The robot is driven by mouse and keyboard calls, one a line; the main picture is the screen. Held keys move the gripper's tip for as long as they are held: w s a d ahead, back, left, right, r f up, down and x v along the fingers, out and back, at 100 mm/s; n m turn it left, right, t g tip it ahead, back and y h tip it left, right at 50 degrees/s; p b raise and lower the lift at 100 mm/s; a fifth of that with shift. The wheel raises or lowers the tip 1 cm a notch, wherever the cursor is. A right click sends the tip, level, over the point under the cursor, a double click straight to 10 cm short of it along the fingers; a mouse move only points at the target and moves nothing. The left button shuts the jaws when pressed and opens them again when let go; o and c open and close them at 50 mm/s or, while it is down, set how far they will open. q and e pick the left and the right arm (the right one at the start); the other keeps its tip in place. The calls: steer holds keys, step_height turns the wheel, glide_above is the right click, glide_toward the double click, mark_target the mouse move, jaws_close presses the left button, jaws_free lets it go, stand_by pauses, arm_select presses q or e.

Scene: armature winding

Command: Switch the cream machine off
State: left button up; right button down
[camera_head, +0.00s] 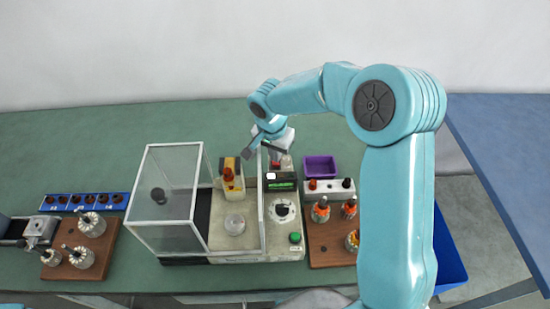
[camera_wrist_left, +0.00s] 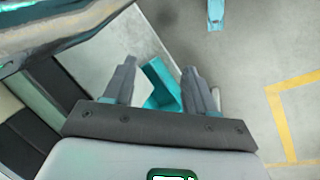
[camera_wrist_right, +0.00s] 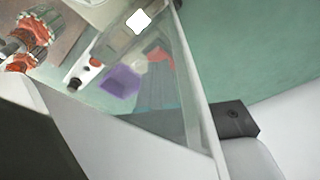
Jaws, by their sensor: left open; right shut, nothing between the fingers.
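The cream machine (camera_head: 283,244) stands mid-table in the head view, with a clear framed guard (camera_head: 170,200) on its left part. Its front panel carries a green-lit display (camera_head: 281,185), a dial with a dark knob (camera_head: 282,209) and a green button (camera_head: 295,238). A small red part (camera_head: 275,165) shows at the panel's back, partly hidden by my right gripper (camera_head: 260,148). That gripper is shut and empty, above the machine's back beside the guard's right edge. My left gripper (camera_wrist_left: 158,88) is open and empty over the floor in the left wrist view.
A purple bin (camera_head: 319,167) and a wooden board (camera_head: 328,251) with orange-wound armatures stand right of the machine. Another board (camera_head: 82,270) with pale armatures and a blue strip (camera_head: 85,201) lie left. My right arm covers the table's right part. The table's back is clear.

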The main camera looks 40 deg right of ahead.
step_height(320, 180, up, 3)
steer(key=shift+s+f+p, duration=0.1)
steer(key=shift+p, duration=0.45)
step_height(320, 180, up, 2)
steer(key=shift+r+p, duration=0.1)
steer(key=shift+p, duration=0.5)
steer(key=shift+r, duration=0.6)
steer(key=shift+f, duration=0.1)
